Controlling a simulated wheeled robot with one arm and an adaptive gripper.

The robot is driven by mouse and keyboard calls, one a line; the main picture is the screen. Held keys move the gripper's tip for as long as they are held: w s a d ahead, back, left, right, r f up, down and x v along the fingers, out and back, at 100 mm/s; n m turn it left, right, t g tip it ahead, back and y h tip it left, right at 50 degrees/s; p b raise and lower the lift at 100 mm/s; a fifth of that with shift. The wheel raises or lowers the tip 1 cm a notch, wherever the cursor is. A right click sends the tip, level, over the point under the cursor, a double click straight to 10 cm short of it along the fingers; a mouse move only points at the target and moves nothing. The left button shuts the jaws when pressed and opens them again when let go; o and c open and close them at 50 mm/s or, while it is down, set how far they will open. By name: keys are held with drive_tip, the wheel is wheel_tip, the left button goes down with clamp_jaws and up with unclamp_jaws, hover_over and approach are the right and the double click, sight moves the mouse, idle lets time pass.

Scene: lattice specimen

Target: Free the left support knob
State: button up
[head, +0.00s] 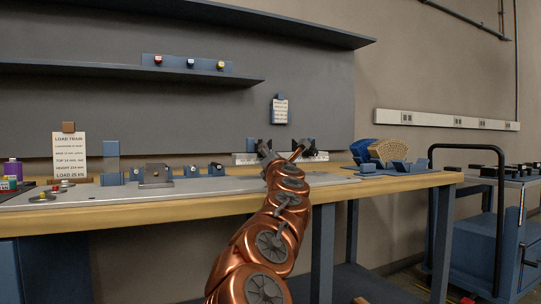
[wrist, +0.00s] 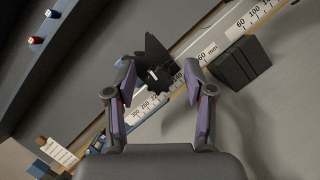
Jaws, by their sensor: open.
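In the wrist view a black lobed knob (wrist: 160,65) with a small pale mark stands at the scaled rail (wrist: 180,68). My gripper (wrist: 159,75) is open, with one finger on each side of the knob. The knob appears between the fingertips and I see no clear contact. In the head view the rail (head: 240,159) lies on the bench behind my arm. A dark knob shape (head: 264,148) shows at its left and another (head: 309,148) at its right. My gripper cannot be made out clearly there, since my arm covers the middle.
A dark block (wrist: 240,63) sits beside the rail, right of my gripper in the wrist view. Small blue fixtures (head: 190,171) and a load sign (head: 69,156) stand left on the bench (head: 400,181). Blue and tan curved pieces (head: 385,150) lie at right. A shelf (head: 130,70) overhangs the back.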

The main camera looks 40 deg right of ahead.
drive_tip(key=shift+v, duration=5.85)
drive_tip(key=shift+a, duration=0.1)
